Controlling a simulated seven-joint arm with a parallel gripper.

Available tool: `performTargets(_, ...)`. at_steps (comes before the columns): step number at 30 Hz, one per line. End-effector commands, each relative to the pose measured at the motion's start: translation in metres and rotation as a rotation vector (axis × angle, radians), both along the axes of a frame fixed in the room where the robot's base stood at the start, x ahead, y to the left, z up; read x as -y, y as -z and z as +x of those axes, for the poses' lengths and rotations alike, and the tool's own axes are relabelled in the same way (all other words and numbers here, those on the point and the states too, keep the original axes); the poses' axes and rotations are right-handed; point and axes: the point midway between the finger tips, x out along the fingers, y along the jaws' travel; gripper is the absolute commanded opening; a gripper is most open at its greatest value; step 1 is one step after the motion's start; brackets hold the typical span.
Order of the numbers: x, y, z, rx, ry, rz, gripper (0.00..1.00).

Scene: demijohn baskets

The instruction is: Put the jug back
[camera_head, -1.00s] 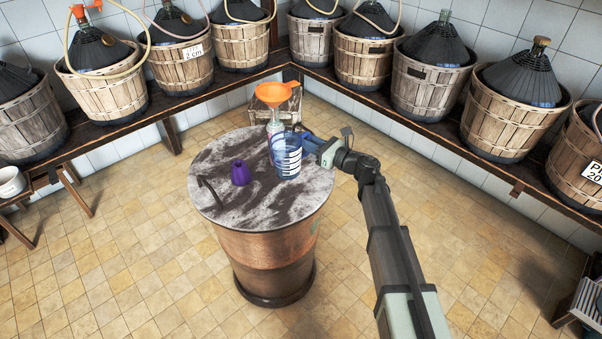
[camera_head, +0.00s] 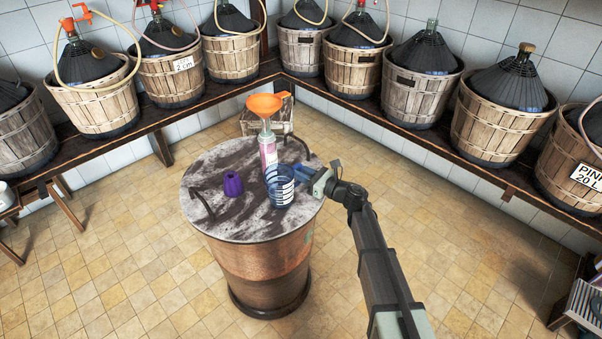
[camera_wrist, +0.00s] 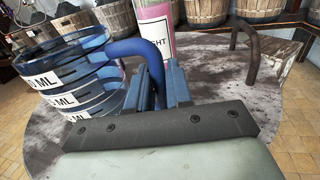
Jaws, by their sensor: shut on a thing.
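The jug (camera_head: 281,192) is clear blue with white ML bands. It is upright at the right part of the drum's mottled round top (camera_head: 225,220), seemingly on or just above it; I cannot tell if it touches. In the wrist view the jug (camera_wrist: 95,72) is at the left, with its blue handle (camera_wrist: 137,48) curving down towards my fingers. My gripper (camera_head: 309,181) is to the jug's right, shut on that handle. In the wrist view the fingers (camera_wrist: 160,88) point away from me, and the exact grip is partly hidden.
A pink labelled bottle (camera_head: 268,150) with an orange funnel (camera_head: 265,104) stands close behind the jug. A purple cap-like piece (camera_head: 232,184) is to its left. Dark handles (camera_head: 202,203) rise at the drum's edges. Demijohn baskets (camera_head: 413,88) line the wall shelves.

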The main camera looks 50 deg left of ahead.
Motion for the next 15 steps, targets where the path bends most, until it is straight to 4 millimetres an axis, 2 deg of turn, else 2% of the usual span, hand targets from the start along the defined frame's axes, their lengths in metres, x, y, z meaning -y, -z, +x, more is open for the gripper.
performTargets(3, -0.0001, 0.002, 0.0001, -0.001, 0.0, 0.001, 0.0)
performTargets(4, 0.0, 0.0023, 0.0001, 0.0, 0.0, 0.0, 0.22)
performTargets(9, 0.0, 0.002, 0.0, 0.0, 0.0, 0.0, 0.38)
performTargets(12, 0.0, 0.002, 0.0, 0.0, 0.0, 0.0, 0.45)
performTargets(15, 0.0, 0.0019, 0.0, 0.0, 0.0, 0.0, 0.45)
